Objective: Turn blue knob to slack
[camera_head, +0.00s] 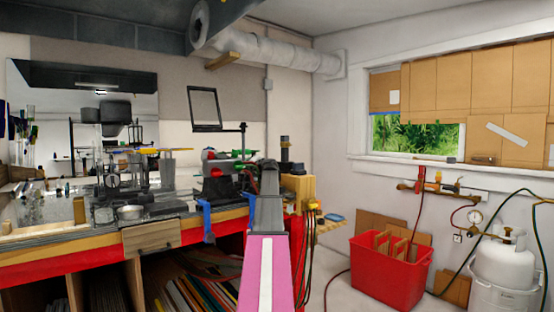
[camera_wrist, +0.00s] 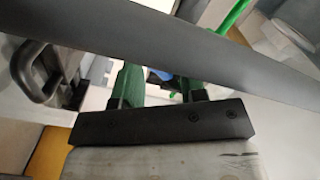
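In the wrist view, my gripper (camera_wrist: 158,90) shows its black base and two green fingers standing apart. A small blue patch (camera_wrist: 160,75) shows between the fingers; it may be the blue knob, but its shape is mostly hidden. A dark grey bar crosses the view and covers the fingertips, so I cannot tell whether they touch the blue thing. In the head view, my pink and grey arm reaches to the bench-mounted torch (camera_head: 220,185) with its red and green parts. My arm hides part of that area, and I cannot make out my gripper or the blue knob there.
The workbench (camera_head: 75,243) runs along the left, with blue clamps (camera_head: 207,220) at its front edge. A red bin (camera_head: 388,272) and a white gas tank (camera_head: 503,268) stand at the right. A green rod or hose (camera_wrist: 236,14) lies beyond the bar.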

